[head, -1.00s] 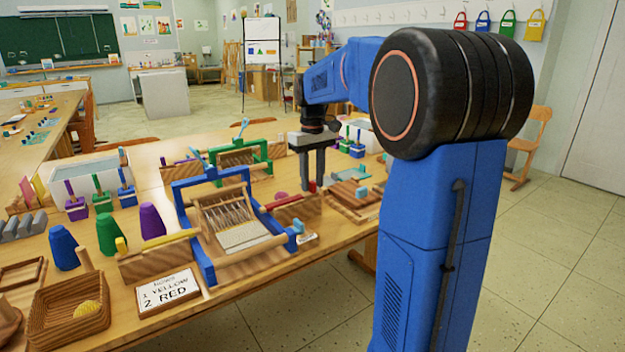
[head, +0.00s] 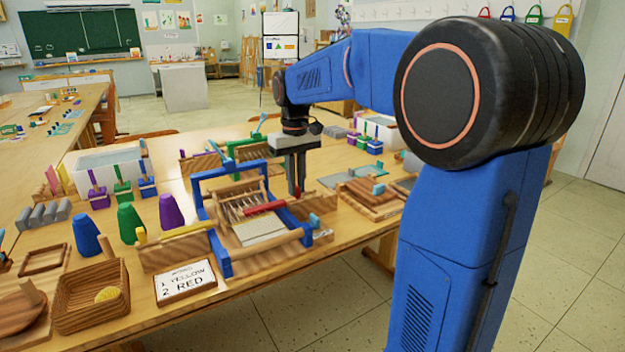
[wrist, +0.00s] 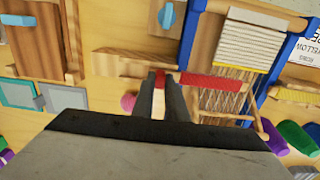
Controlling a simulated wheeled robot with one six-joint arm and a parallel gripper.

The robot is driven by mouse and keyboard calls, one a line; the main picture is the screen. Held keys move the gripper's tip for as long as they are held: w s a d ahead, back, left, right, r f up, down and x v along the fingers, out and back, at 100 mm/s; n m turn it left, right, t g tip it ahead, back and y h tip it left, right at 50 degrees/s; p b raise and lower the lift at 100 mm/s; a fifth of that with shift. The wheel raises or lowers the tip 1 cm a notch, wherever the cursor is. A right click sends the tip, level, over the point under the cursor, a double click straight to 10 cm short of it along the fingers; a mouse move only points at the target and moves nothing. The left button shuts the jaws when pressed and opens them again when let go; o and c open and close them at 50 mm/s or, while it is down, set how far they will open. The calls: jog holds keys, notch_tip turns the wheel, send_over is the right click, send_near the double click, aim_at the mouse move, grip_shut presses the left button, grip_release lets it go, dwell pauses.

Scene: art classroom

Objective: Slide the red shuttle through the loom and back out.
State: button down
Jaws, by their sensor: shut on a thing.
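The blue-framed loom (head: 224,252) stands on the table with pale warp threads and a woven strip at its front. The red shuttle (head: 264,208) lies across the warp, its far end inside the frame and its near end at the loom's right side. My gripper (head: 298,190) is shut on this near end, just right of the frame. In the wrist view the red shuttle (wrist: 212,82) runs from between my fingers (wrist: 160,92) across the loom's side bar onto the threads. Whether it lies between thread layers is unclear.
A yellow shuttle (head: 186,231) rests on a wooden block left of the loom. A card (head: 185,282) reads 1 yellow, 2 red. Cones (head: 130,223) and a basket (head: 92,318) are left; wooden boards (head: 372,196) are right.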

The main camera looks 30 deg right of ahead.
aim_at(285, 200)
jog(key=shift+a, duration=1.65)
jog(key=c, duration=1.8)
grip_release()
jog(key=shift+a, duration=0.15)
jog(key=shift+o, duration=0.2)
notch_tip(285, 200, up, 18)
jog(key=shift+f, duration=0.25)
